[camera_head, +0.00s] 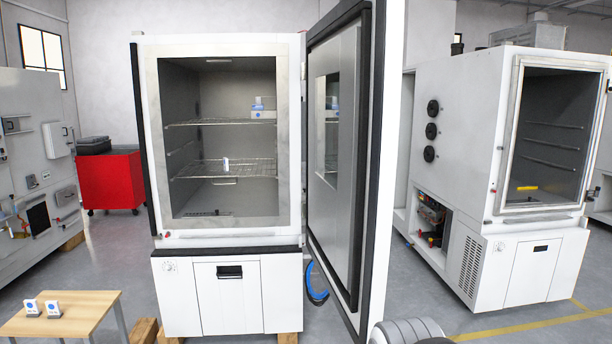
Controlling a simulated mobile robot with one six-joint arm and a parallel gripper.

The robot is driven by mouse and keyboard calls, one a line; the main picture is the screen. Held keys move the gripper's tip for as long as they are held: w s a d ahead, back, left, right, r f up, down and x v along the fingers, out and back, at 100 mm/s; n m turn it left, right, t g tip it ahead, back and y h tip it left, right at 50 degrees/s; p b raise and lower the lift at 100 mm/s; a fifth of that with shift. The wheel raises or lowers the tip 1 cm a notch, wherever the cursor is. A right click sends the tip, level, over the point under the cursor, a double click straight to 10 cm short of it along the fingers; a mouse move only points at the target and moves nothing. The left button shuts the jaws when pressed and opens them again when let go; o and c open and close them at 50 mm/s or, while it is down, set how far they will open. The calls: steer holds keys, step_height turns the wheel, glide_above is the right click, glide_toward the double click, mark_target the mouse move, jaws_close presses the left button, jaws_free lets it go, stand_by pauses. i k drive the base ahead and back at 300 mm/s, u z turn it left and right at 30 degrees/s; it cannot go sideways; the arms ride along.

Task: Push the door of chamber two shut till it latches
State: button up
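A white test chamber (226,283) stands in the middle with its front opening uncovered. Its thick door (338,150) is hinged on the opening's right side and stands wide open, swung out towards me. The door has a black seal, a grey inner face and a small window. No number is readable on the chamber, so I cannot tell for sure that it is chamber two. Wire shelves (222,122) inside carry small blue-and-white items (263,108). My gripper is not in view; a grey rounded part at the bottom right seems to be mine.
Another open chamber (455,140) stands to the right. A wooden table (85,318) with two small blue-and-white items is at front left, near wooden blocks (144,331). A blue curved hose-like thing (316,290) is by the door's bottom. A red cabinet (110,182) stands behind.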

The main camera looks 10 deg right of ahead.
mark_target(353, 74)
steer(key=z, duration=0.2)
steer(key=i, duration=0.7)
steer(key=u, duration=1.5)
steer(key=k, duration=1.05)
steer(key=z, duration=1.3)
steer(key=i, duration=0.6)
